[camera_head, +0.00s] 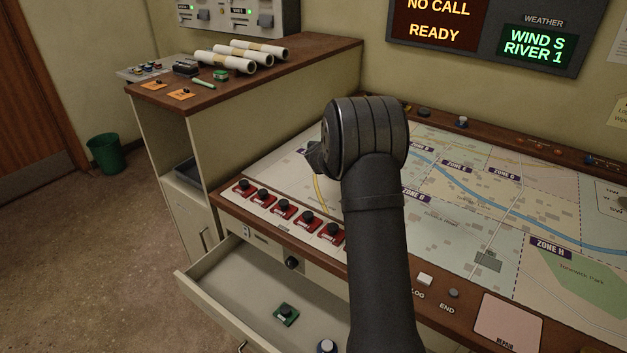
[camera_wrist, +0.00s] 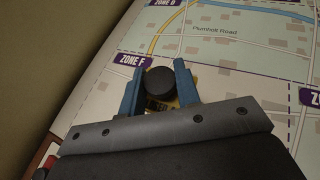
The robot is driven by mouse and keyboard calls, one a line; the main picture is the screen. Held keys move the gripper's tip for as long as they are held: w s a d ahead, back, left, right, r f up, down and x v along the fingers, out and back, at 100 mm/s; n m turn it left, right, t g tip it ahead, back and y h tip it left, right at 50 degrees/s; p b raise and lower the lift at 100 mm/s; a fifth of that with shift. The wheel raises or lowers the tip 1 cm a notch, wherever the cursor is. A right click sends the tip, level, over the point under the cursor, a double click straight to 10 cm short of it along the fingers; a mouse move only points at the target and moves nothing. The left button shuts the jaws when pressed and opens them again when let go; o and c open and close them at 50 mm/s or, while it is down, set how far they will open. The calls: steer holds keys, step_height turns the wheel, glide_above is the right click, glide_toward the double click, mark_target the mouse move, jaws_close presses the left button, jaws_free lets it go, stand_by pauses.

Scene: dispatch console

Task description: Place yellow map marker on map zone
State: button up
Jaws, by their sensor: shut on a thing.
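In the wrist view the yellow map marker (camera_wrist: 173,103), a black round knob on a yellow base, sits between the two blue fingers of my gripper (camera_wrist: 159,86). My gripper is shut on it. The marker is over the printed map (camera_wrist: 230,65), just right of and below the ZONE F label (camera_wrist: 132,60). I cannot tell whether its base touches the map. In the head view the map (camera_head: 460,185) shows on the console top, but my arm hides the marker and most of my gripper.
Several red markers (camera_head: 284,209) with black knobs line the map's left front edge. A raised cabinet (camera_head: 290,66) with rolled papers (camera_head: 225,61) stands at the left.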

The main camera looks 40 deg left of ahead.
glide_above(298, 175)
steer(key=f, duration=0.6)
steer(key=shift+d+f, duration=0.2)
steer(key=shift+f, duration=0.1)
steer(key=shift+a+f, duration=0.1)
steer(key=shift+f, duration=1.95)
steer(key=shift+f, duration=0.15)
steer(key=o, duration=1.1)
steer(key=shift+c, duration=0.2)
steer(key=shift+r, duration=0.2)
steer(key=v, duration=1.2)
